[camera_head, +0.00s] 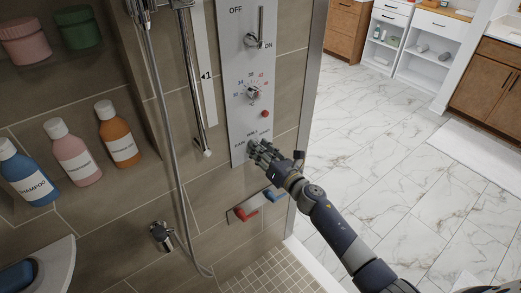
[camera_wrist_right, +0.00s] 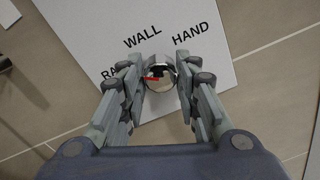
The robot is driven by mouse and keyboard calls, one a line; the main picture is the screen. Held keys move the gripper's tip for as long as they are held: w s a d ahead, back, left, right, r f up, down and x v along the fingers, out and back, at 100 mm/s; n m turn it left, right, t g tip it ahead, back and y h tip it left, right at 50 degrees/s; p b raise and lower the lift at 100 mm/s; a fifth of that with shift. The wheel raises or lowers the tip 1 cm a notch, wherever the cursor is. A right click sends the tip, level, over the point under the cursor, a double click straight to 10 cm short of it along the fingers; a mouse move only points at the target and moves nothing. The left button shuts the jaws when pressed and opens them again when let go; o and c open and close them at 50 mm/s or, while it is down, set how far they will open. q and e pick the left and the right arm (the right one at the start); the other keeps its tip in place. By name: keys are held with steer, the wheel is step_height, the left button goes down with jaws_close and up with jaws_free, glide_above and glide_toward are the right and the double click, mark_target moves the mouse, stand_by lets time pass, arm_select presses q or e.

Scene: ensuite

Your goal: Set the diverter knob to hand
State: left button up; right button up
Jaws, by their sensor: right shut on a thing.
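The diverter knob (camera_wrist_right: 162,72) is a round chrome knob low on the white shower panel (camera_head: 236,60). In the right wrist view it sits between my right gripper's fingers (camera_wrist_right: 161,80), which are closed on its two sides. Its red mark points left, toward the partly covered label starting "RA". The labels WALL (camera_wrist_right: 142,37) and HAND (camera_wrist_right: 190,34) are readable above the knob. In the head view my right gripper (camera_head: 260,151) is at the panel's lower end and largely hides the knob. My left gripper is out of view.
Above on the panel are an ON/OFF lever (camera_head: 253,40), a temperature knob (camera_head: 252,93) and a red button (camera_head: 265,114). Below is a small shelf with red and blue items (camera_head: 247,212). A shower hose (camera_head: 171,130) hangs left, beside several bottles (camera_head: 72,152). Marble floor (camera_head: 390,160) lies open at right.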

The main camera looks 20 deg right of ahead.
steer(key=m+p, duration=0.2)
steer(key=m, duration=0.9)
steer(key=m+p, duration=0.2)
steer(key=m, duration=0.9)
steer(key=shift+d+f+g+y, duration=0.1)
steer(key=shift+f+g+y, duration=0.05)
steer(key=shift+g+y, duration=0.25)
steer(key=shift+m, duration=0.5)
steer(key=o, duration=1.1)
steer(key=shift+c, duration=0.2)
steer(key=v, duration=1.2)
steer(key=shift+f, duration=0.1)
